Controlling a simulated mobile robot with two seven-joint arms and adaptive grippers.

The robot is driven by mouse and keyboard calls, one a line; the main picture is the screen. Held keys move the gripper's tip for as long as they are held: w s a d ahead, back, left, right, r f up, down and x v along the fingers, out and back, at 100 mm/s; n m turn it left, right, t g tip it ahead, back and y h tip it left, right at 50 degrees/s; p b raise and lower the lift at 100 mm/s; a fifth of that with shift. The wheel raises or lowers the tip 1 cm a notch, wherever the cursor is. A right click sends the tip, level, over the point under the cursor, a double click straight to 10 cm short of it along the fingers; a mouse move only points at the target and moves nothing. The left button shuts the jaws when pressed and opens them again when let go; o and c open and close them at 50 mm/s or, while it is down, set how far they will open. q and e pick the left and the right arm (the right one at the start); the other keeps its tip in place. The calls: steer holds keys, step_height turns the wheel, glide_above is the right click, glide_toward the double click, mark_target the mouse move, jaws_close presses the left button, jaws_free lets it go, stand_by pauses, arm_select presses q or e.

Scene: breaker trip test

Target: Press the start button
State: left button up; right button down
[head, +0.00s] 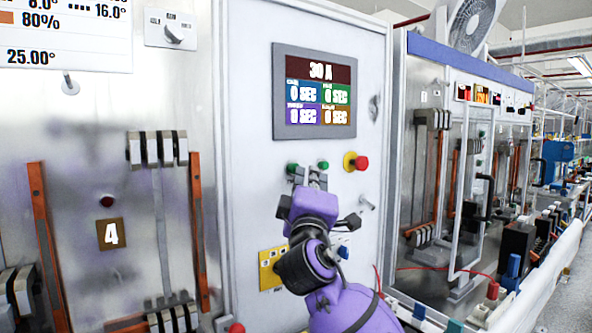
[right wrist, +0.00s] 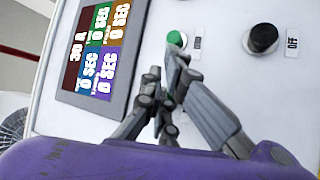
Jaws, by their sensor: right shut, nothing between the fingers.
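The control panel (head: 250,120) carries a green button (head: 293,168) at left and a second green button (head: 323,165) to its right, below the screen. The right-hand green button also shows in the right wrist view (right wrist: 175,39), with a small label too small to read. I cannot tell which one is start. My right gripper (head: 312,177) is shut and empty, its fingertips at the panel between the two green buttons. The fingertips also show in the right wrist view (right wrist: 166,72), where they hide the left-hand green button. Contact cannot be told. My left gripper is not in view.
A screen (head: 314,92) reading 30 A sits above the buttons. A red button (head: 361,163) on a yellow base is at right. A black button (right wrist: 263,39) marked OFF sits below the green one. A yellow plate (head: 270,268) is lower down, partly behind my arm.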

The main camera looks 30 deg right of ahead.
steer(key=shift+w, duration=0.3)
stand_by(0.5)
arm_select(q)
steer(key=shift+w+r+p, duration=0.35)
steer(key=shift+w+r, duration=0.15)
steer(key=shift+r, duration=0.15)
arm_select(e)
steer(key=shift+s, duration=0.9)
